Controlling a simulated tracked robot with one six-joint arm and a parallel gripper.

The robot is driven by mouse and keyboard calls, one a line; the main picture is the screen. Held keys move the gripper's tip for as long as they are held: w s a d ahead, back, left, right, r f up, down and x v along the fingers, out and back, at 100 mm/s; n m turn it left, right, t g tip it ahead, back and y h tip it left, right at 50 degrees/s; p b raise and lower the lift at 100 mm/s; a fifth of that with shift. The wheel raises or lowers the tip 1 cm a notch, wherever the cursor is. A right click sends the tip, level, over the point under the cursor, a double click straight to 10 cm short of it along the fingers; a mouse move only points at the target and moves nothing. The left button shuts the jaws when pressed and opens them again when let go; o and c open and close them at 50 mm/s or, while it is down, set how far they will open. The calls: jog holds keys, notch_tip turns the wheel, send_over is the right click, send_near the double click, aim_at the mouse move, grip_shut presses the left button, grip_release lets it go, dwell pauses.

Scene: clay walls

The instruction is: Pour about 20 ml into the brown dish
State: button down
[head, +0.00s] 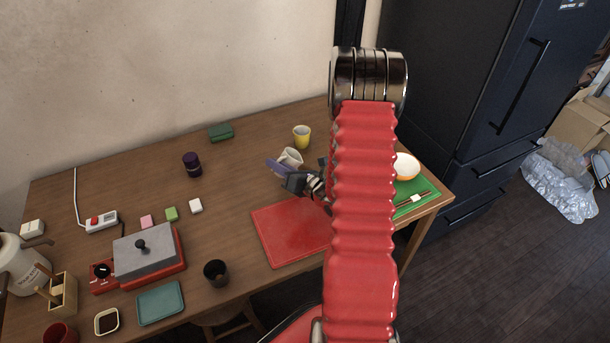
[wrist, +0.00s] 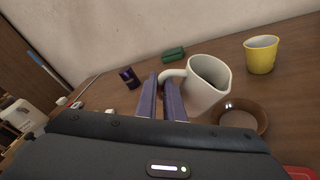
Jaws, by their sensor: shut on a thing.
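My gripper (head: 284,172) is shut on the handle of a white jug (head: 291,156). In the wrist view the two purple fingers (wrist: 160,90) close on the handle at the left of the jug (wrist: 208,88). The jug leans in the wrist view, with its open mouth up and to the right. A brown dish (wrist: 262,117) with a pale inside is at the lower right of the jug. The jug partly overlaps it in the picture; no stream shows between them. The liquid levels cannot be made out. In the head view my arm and gripper hide the dish.
A yellow cup (head: 302,138) stands behind the jug. A red board (head: 290,232) lies in front. A purple jar (head: 192,164) and green box (head: 220,132) are to the left. A white-and-orange bowl (head: 407,166) and green mat (head: 425,190) are right of my arm.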

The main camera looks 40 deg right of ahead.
aim_at(285, 159)
jog(key=shift+s+d+r+m, duration=0.15)
jog(key=shift+d+m, duration=0.15)
jog(key=shift+d, duration=0.15)
jog(key=shift+s+d+r+m+t, duration=0.15)
jog(key=shift+d+m+t, duration=0.15)
jog(key=shift+m+t, duration=0.2)
jog(key=shift+s+d+r+m+t+y, duration=0.1)
jog(key=shift+d+m+t+y, duration=0.15)
jog(key=shift+m, duration=0.25)
jog(key=shift+d+r+m+t+y, duration=0.15)
jog(key=shift+m+t, duration=0.1)
jog(key=shift+m, duration=0.25)
jog(key=shift+s+d+f+m, duration=0.1)
jog(key=shift+d+m, duration=0.05)
jog(key=shift+m, duration=0.25)
jog(key=shift+s+d+m+t+p, duration=0.1)
jog(key=shift+d+m+t+p, duration=0.05)
jog(key=shift+m+t+p, duration=0.2)
jog(key=shift+d+f+m, duration=0.1)
jog(key=shift+m, duration=0.15)
jog(key=shift+s+d+f+m+t+p, duration=0.2)
jog(key=shift+s+d+m+t+p, duration=0.1)
jog(key=shift+d+m+t+p, duration=0.25)
jog(key=shift+a, duration=0.1)
